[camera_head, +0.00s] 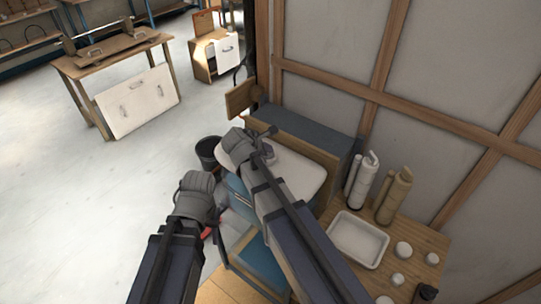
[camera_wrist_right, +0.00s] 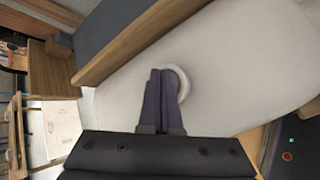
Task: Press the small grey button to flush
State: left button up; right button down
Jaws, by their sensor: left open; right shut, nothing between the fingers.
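A white tank lid (camera_head: 300,172) lies below my right arm in the head view; it fills much of the right wrist view (camera_wrist_right: 235,60). A round pale ring (camera_wrist_right: 182,84) is set in the lid, and my right gripper (camera_wrist_right: 163,72) is in front of it. The right fingers are shut and empty, and they hide the middle of the ring. I cannot tell whether they touch it. The button's grey face is hidden. My left gripper (camera_head: 215,222) is low, left of the tank, largely hidden by its own wrist; it is open.
A wooden ledge with a blue-grey top (camera_head: 305,133) runs behind the lid. To the right, a wooden table holds a white tray (camera_head: 357,240), bottles (camera_head: 362,180) and small round items. A dark bucket (camera_head: 208,153) stands left of the tank.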

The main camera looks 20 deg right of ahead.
aim_at(268, 157)
jog(key=shift+f, duration=0.35)
jog(key=shift+f+b, duration=0.55)
jog(key=shift+b, duration=0.2)
dwell(0.4)
jog(key=shift+r, duration=0.15)
jog(key=shift+r+p, duration=0.85)
jog(key=shift+p, duration=0.1)
notch_tip(268, 157, up, 5)
jog(key=p, duration=0.5)
jog(key=shift+r, duration=0.1)
dwell(0.5)
